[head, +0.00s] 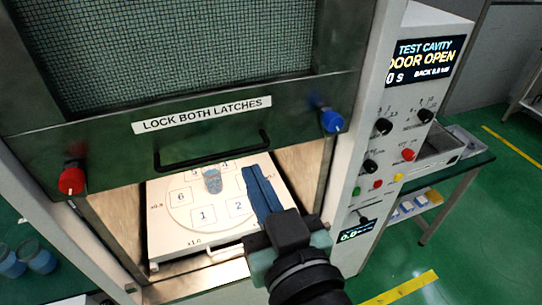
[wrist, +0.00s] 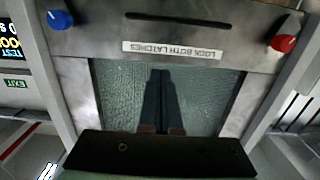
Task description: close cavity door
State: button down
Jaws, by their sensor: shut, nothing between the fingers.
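The cavity door (head: 180,85) is a metal panel with a mesh window, raised above the cavity opening. Its black bar handle (head: 212,152) runs along the lower edge, under a "LOCK BOTH LATCHES" label. A red latch knob (head: 72,180) is at left and a blue one (head: 332,120) at right. In the wrist view the door (wrist: 75,40) appears upside down, with the fingers over its mesh. My gripper (head: 250,170) is shut and empty, below and right of the handle, apart from it. In the wrist view my gripper (wrist: 159,72) points towards the door.
Below the door, a white numbered tray (head: 160,240) holds a small beaker (head: 212,180). The control panel (head: 400,150) at right reads "DOOR OPEN". A side bench (head: 460,160) stands further right. Blue containers (head: 38,260) are at lower left.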

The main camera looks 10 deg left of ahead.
jog(key=a+b, duration=0.2)
jog(key=b, duration=0.1)
send_over(235, 151)
jog(key=a+v, duration=0.1)
jog(key=v, duration=0.3)
jog(key=f, duration=0.3)
jog(key=shift+w+f, duration=0.3)
jog(key=shift+f, duration=0.55)
notch_tip(235, 151, down, 50)
jog(key=b, duration=4.4)
